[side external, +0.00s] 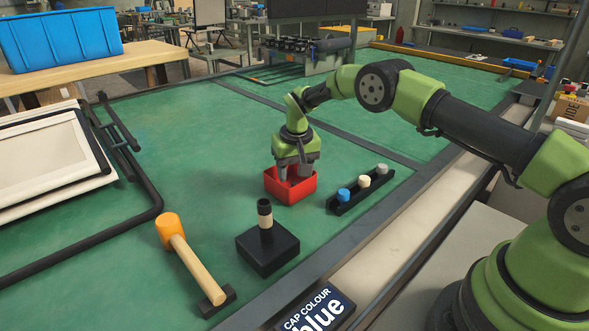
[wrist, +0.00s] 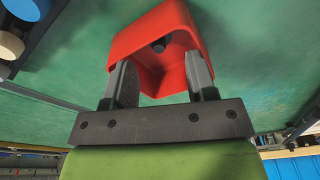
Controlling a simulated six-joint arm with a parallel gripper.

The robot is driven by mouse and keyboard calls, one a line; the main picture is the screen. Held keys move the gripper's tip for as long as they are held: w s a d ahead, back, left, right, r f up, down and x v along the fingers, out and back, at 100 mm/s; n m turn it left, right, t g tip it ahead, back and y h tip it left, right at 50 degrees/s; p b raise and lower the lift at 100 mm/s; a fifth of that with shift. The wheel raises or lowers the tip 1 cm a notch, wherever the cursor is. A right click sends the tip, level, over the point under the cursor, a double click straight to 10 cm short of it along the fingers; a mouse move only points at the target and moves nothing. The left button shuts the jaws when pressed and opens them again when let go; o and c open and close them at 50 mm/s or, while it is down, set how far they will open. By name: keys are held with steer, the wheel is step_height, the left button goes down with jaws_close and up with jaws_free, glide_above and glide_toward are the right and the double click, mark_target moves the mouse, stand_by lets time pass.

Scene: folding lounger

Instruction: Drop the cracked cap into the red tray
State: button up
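The red tray (side external: 291,190) sits on the green bench, and in the wrist view the red tray (wrist: 178,25) lies just beyond my fingers. My gripper (side external: 294,175) points down over the tray, with its fingertips at or just inside the rim. In the wrist view my gripper (wrist: 161,75) has its fingers wide apart with nothing between them. A small dark round piece (wrist: 158,45) lies inside the tray. It may be the cracked cap, but no crack can be made out. The side view hides the inside of the tray.
A black rack right of the tray holds a blue cap (side external: 343,194), a cream cap (side external: 364,182) and a grey cap (side external: 382,170). A black block (side external: 267,250) carries an upright post with a cream band. A mallet (side external: 192,262) and a "CAP COLOUR blue" sign (side external: 315,312) are nearer.

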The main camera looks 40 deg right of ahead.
steer(key=shift+s, duration=0.1)
step_height(320, 180, up, 14)
steer(key=s, duration=0.2)
step_height(320, 180, up, 8)
steer(key=f+t, duration=0.1)
glide_above(297, 200)
steer(key=s, duration=0.3)
steer(key=s+a+r+t+y, duration=0.1)
steer(key=s+a+r+t, duration=0.15)
steer(key=s+r, duration=0.55)
steer(key=s+a+f+t, duration=0.1)
steer(key=s, duration=0.8)
steer(key=s+a+f+t+y, duration=0.1)
steer(key=s, duration=0.8)
steer(key=shift+s+a+f+y, duration=0.2)
steer(key=shift+a+y, duration=0.1)
steer(key=shift+a, duration=0.1)
